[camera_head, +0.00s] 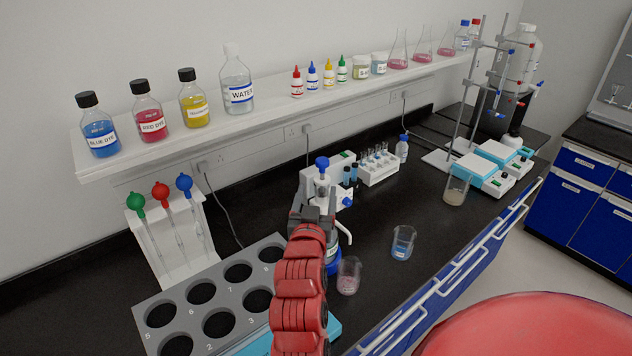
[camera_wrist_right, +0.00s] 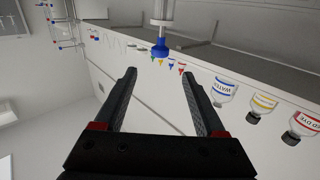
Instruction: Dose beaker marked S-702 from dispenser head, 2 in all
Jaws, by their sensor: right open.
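The dispenser stands on the black bench. Its head has a blue knob (camera_head: 322,163), and a white spout (camera_head: 345,231) hangs to the right. My right gripper (camera_head: 316,196) is at the dispenser and hides part of it. In the wrist view this gripper (camera_wrist_right: 162,80) is open and empty, with the blue knob (camera_wrist_right: 161,48) beyond the fingertips and between them. A beaker with pink contents (camera_head: 348,276) stands near the spout. A beaker with blue liquid (camera_head: 403,243) stands farther right, and one with beige contents (camera_head: 456,190) beyond it. I cannot read S-702 on any. My left gripper is out of view.
A grey rack with numbered holes (camera_head: 173,313) lies at the front left, beside a pipette stand (camera_head: 178,245). A white tube rack (camera_head: 378,168) stands behind the dispenser. A wall shelf (camera_head: 200,135) carries bottles and flasks. Bench between the beakers is clear.

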